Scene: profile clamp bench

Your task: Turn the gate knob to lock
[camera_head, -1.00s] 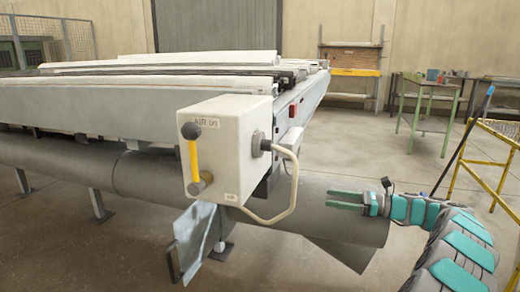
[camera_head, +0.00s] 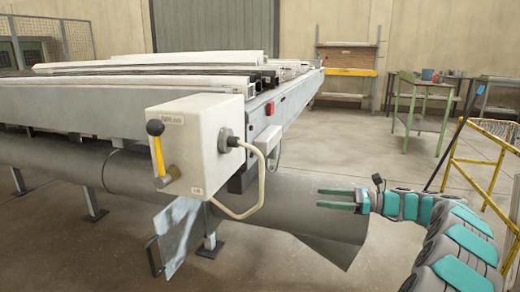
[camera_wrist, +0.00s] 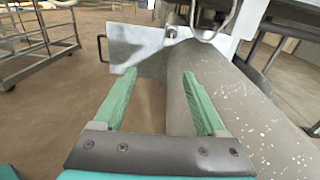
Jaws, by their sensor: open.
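A grey metal gate plate (camera_head: 181,236) with a dark side handle (camera_head: 153,256) hangs below the white box at the bench corner. In the wrist view the plate (camera_wrist: 137,60) stands upright beyond my fingers, and a small round knob-like fitting (camera_wrist: 171,33) shows at its upper right. I cannot tell which way that fitting is turned. The box carries a yellow lever (camera_head: 158,156) with a black ball top, standing nearly upright. My gripper (camera_head: 320,198) is open and empty, to the right of the box and plate and apart from both. Its green fingers also show in the wrist view (camera_wrist: 158,74).
A thick grey pipe (camera_head: 300,207) runs under the bench, close to my gripper. A pale cable (camera_head: 258,190) loops from the white box (camera_head: 207,140). Green tables (camera_head: 418,115) and a yellow frame (camera_head: 480,170) stand at right. Open floor lies in front.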

